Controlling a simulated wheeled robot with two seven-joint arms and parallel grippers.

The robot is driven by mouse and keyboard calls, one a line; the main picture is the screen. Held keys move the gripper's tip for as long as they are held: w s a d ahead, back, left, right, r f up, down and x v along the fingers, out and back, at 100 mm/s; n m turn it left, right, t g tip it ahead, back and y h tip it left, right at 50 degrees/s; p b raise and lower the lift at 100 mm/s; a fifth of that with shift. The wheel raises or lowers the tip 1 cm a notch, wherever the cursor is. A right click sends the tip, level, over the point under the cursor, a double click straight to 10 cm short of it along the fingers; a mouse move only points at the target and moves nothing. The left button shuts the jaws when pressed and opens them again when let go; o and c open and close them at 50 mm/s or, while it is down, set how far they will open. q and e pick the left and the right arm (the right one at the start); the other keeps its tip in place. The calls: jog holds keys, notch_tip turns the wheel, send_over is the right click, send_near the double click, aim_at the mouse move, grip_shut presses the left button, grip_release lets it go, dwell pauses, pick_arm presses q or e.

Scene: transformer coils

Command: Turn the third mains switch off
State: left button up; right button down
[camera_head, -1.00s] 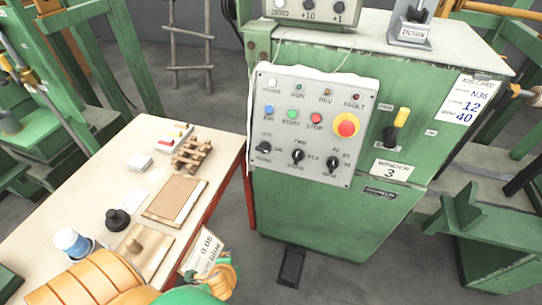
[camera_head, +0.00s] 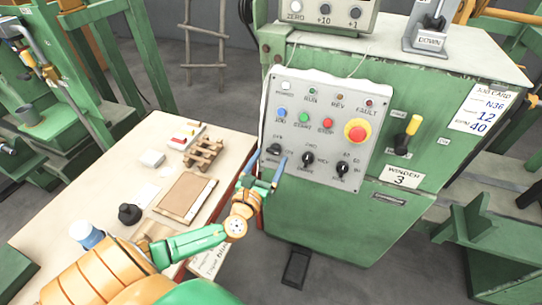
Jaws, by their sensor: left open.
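The mains switch (camera_head: 413,124) has a yellow handle and sits on the green winder cabinet (camera_head: 430,165), right of the control panel. Its handle points up and leans slightly right. The plate below the panel reads WINDER 3 (camera_head: 402,177). My left gripper (camera_head: 267,164) is open, its two blue fingers apart with nothing between them. It is near the lower left of the control panel, beside the left black knob, well left of the mains switch. I cannot tell whether a finger touches the panel. My right gripper is not in view.
The grey control panel (camera_head: 330,115) carries small buttons, a red emergency button (camera_head: 356,131) and three black knobs. A workbench (camera_head: 60,208) with a clipboard, wooden rack and small items stands at left. A job card (camera_head: 482,108) hangs at the cabinet's right.

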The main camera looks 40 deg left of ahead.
pick_arm(q)
jog(key=shift+x, duration=0.8)
jog(key=shift+s, duration=0.1)
grip_shut()
jog(key=shift+f, duration=0.1)
jog(key=shift+n, duration=0.3)
jog(key=n+y, duration=0.1)
jog(key=n, duration=0.1)
jog(key=n+g+y, duration=0.1)
jog(key=n, duration=0.2)
jog(key=shift+d+y, duration=0.25)
jog(key=shift+y, duration=0.05)
jog(key=n, duration=0.2)
jog(key=n+g+y, duration=0.1)
jog(key=n, duration=0.1)
jog(key=n+g, duration=0.1)
jog(key=n, duration=0.1)
jog(key=shift+d+r+y, duration=0.2)
jog(key=shift+r+y, duration=0.1)
jog(key=n, duration=0.1)
jog(key=n+g+p, duration=0.1)
jog(key=n, duration=0.1)
jog(key=n+p, duration=0.1)
jog(key=n, duration=0.1)
jog(key=shift+w+d+r+g, duration=0.1)
jog(key=shift+w+r+g, duration=0.15)
jog(key=shift+g, duration=0.15)
jog(key=shift+w+r+n+g+p, duration=0.1)
jog(key=shift+n+g+p, duration=0.8)
jog(key=shift+n, duration=1.3)
